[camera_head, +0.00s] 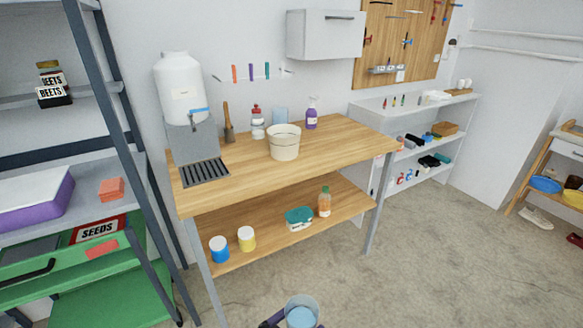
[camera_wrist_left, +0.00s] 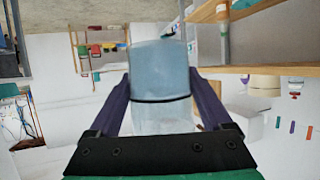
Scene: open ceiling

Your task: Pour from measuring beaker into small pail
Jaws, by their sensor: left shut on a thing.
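The small pail (camera_head: 284,145), cream and round, stands upright on the wooden workbench top (camera_head: 240,178). The clear measuring beaker (camera_head: 301,314) is at the bottom edge of the head view, with light blue contents. My left gripper (camera_head: 288,324) is shut around its side, in front of the bench and well apart from the pail. In the left wrist view, the beaker (camera_wrist_left: 160,85) sits between the purple fingers of my left gripper (camera_wrist_left: 163,108). That view is upside down; a cream shape that looks like the pail (camera_wrist_left: 264,85) shows behind at right. My right gripper does not show.
A white dispenser (camera_head: 181,85) stands at the bench's left, with a purple spray bottle (camera_head: 312,113) at the back. The lower shelf holds jars (camera_head: 219,249) and a bottle (camera_head: 325,201). A metal rack (camera_head: 115,95) stands at left.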

